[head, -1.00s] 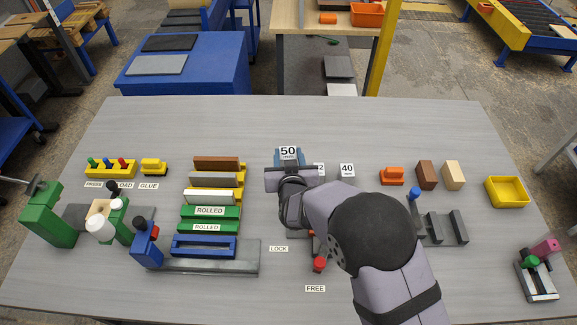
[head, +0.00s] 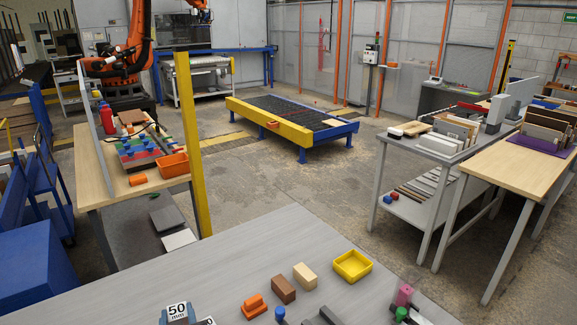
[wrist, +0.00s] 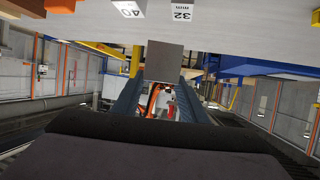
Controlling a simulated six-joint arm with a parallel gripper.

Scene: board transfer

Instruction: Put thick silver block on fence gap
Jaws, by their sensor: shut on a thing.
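In the wrist view a plain grey block (wrist: 165,62), like the silver block, shows its square end between the tips of my blue-grey fingers. My gripper (wrist: 162,82) is shut on it. The grey worktop shows across the top of that view, upside down, and I see no contact between block and worktop. My gripper is outside the head view. In the head view, upright pale grey panels (head: 521,98) stand on a bench at the right. I cannot tell whether they are the fence, and no gap is clear.
On the worktop (head: 225,268) are an orange piece (head: 254,306), a brown block (head: 284,288), a cream block (head: 305,276) and a yellow tray (head: 353,265). A blue stand labelled 50 (head: 177,312) is at the bottom edge. Labels 40 (wrist: 128,9) and 32 (wrist: 181,12) show in the wrist view.

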